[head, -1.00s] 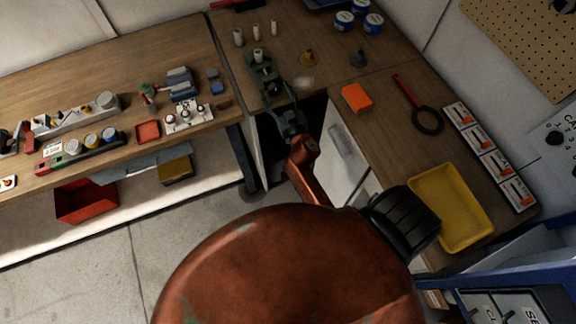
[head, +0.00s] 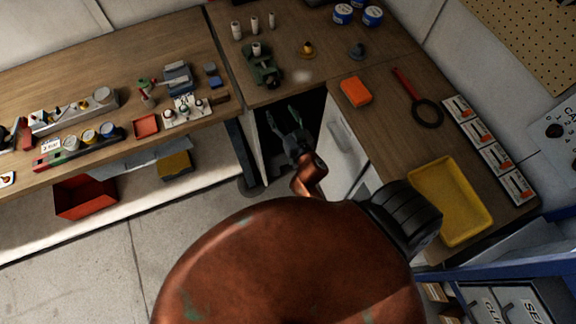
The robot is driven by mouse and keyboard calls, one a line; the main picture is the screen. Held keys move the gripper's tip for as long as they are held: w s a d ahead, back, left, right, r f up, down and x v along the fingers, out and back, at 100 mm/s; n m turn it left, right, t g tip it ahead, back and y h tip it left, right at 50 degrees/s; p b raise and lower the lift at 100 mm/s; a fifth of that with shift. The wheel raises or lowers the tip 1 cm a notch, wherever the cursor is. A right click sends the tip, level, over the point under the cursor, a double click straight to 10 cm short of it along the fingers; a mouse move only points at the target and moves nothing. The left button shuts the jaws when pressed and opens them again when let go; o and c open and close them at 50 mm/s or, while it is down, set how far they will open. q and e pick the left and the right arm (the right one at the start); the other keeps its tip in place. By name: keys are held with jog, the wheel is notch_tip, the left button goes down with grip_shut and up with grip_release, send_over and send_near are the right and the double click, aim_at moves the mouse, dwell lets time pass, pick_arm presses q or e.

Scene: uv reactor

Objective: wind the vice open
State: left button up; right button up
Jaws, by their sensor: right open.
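The green vice (head: 262,70) stands near the front edge of the corner bench. A pale cylinder (head: 256,50) stands upright at its jaws; I cannot tell whether it is gripped. The vice's handle is too small and dark to make out. My right gripper (head: 283,113) is open and empty. It appears in front of the vice's bench edge, over the dark gap below, with its fingers pointing toward the vice and clear of it. My left gripper is not in view.
Several pale cylinders (head: 254,23), a yellow-brown knob (head: 306,49) and a grey-blue one (head: 356,51) stand around the vice. Small devices fill the left bench.

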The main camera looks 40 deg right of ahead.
jog(key=s+a+f+n+g+y, duration=0.1)
jog(key=s+f, duration=0.3)
jog(key=f, duration=1.1)
jog(key=s+a+f+n+g+y, duration=0.1)
jog(key=s+f+g, duration=0.3)
jog(key=f, duration=1)
jog(key=shift+s+a+f+g, duration=0.3)
jog(key=shift+a+f, duration=0.05)
jog(key=shift+a, duration=0.35)
